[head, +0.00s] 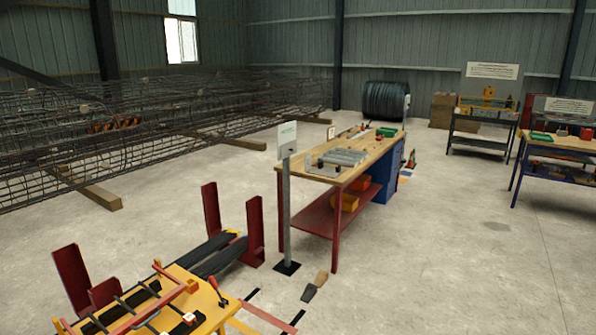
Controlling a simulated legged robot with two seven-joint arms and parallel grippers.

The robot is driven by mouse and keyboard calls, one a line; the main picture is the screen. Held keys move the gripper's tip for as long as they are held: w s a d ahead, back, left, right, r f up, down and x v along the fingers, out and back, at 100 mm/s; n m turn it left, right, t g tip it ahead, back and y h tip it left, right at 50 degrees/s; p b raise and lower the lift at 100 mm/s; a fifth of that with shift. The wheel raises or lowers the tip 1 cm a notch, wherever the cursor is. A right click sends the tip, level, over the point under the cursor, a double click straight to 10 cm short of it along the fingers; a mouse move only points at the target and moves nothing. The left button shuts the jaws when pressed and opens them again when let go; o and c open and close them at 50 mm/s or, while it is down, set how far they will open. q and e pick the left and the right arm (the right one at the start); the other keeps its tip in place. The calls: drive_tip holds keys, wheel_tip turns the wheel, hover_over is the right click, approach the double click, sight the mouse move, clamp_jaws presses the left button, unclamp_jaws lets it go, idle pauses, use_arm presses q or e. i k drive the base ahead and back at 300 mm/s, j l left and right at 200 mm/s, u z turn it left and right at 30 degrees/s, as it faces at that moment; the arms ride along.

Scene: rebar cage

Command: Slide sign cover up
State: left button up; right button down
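A small white sign (287,136) stands on a grey post (286,205) with a dark square base on the floor. It is near the middle of the head view, just left of the workbench's near end. Small green lettering shows on the upper part of the sign. A cover cannot be told apart from the sign plate at this distance. Neither of my grippers shows in the head view.
A wooden-topped workbench (376,151) with red legs stands right of the post. A yellow bench (205,294) with bars and red uprights (255,230) lies at lower left. Rebar cages (150,125) fill the left.

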sight(286, 150)
drive_tip(key=i, duration=4.8)
drive_tip(key=z, duration=0.4)
